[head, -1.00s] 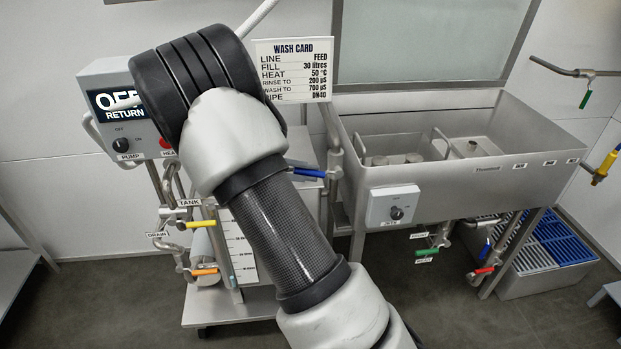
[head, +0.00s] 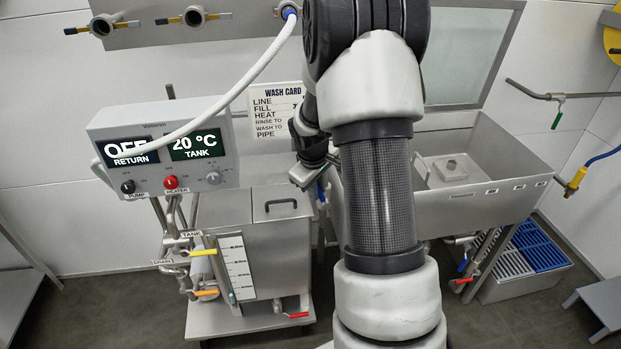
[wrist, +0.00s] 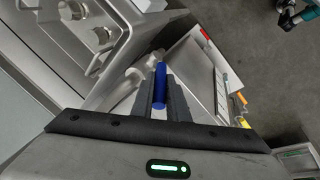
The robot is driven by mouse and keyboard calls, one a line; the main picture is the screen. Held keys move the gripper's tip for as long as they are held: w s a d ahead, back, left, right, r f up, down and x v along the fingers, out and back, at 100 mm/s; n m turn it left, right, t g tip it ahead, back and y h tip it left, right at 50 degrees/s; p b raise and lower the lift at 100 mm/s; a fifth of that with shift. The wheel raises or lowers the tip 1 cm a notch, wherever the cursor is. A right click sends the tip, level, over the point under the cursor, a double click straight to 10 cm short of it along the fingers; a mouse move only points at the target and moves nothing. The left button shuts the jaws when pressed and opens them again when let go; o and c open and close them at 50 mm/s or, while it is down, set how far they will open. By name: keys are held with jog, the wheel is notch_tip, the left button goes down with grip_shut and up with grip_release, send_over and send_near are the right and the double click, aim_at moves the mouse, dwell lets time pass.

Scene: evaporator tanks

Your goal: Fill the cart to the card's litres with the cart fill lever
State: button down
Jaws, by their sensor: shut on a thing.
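My gripper (wrist: 162,92) is shut on the blue lever handle (wrist: 160,78) in the wrist view; the handle lies between the fingers. In the head view my gripper (head: 308,174) is at the pipe right of the cart, and only a little of the blue handle shows. The wash card (head: 276,108) hangs behind; my arm hides its values, but the earlier head frame reads FILL 30 litres. The steel cart tank (head: 280,255) has a closed lid. Its white level scale (head: 236,268) is too small to read surely, with a bluish mark near its bottom.
The control box (head: 165,148) reads RETURN OFF and TANK 20 °C. Yellow (head: 204,254) and orange (head: 206,292) levers are on the cart's left, a red lever (head: 298,315) at its front. A hose (head: 230,98) crosses above. A sink (head: 490,190) stands right.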

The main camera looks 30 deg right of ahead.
jog(key=p, duration=0.1)
jog(key=d+r+y+p, duration=0.1)
jog(key=p, duration=0.1)
jog(key=shift+s+d, duration=0.15)
jog(key=shift+d, duration=0.1)
jog(key=shift+d+f+t+y+p, duration=0.2)
jog(key=shift+t+y+p, duration=0.1)
jog(key=shift+y+p, duration=0.3)
jog(key=shift+s, duration=0.1)
jog(key=c, duration=1.7)
grip_release()
jog(key=shift+f, duration=0.1)
jog(key=v, duration=1.7)
jog(key=shift+s+d+r, duration=0.1)
jog(key=shift+r, duration=0.1)
